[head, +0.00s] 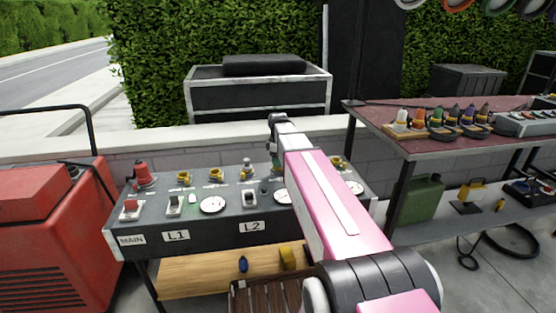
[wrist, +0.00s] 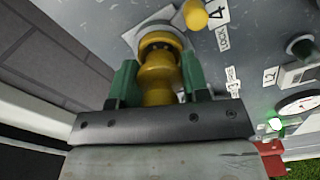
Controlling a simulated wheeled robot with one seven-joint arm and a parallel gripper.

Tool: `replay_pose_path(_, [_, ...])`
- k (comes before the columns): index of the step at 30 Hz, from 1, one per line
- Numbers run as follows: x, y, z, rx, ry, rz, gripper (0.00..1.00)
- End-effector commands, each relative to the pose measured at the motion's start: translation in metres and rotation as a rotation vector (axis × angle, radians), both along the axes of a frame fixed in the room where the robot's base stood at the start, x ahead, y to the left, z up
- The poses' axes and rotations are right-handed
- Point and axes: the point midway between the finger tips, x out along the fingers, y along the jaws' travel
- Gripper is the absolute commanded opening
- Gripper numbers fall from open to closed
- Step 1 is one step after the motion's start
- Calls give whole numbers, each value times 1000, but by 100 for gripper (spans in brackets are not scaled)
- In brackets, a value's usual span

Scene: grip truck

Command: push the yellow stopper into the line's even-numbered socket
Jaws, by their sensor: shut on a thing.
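My gripper (wrist: 157,72) is shut on the yellow stopper (wrist: 155,86), with one green finger on each side of it. The stopper's front end is at the yellow-rimmed socket (wrist: 160,30) on the grey panel, beside a label "4". I cannot tell how far it sits inside. A small yellow knob (wrist: 195,15) is just right of the socket. In the head view my arm reaches over the sloped distribution panel (head: 120,240), and its links hide the stopper and the socket there.
The panel carries other yellow sockets (head: 183,177), a red plug (head: 142,175), switches and round gauges (head: 213,205). Labels read MAIN, L1 and L2. A red machine (head: 45,230) stands at left. A table with coloured connectors (head: 419,121) stands at right. A wooden shelf (head: 200,282) is below.

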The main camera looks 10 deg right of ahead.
Motion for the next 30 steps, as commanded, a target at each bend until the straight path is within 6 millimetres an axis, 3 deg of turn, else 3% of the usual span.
replay_pose_path(15, [0,0,-8,0,1,0,19])
replay_pose_path(16, [0,0,-9,0,1,0,45])
replay_pose_path(18, [0,0,-8,0,1,0,68])
replay_pose_path(19, [-1,0,-8,1,2,0,72])
replay_pose_path(30, [-3,1,-9,2,6,1,70])
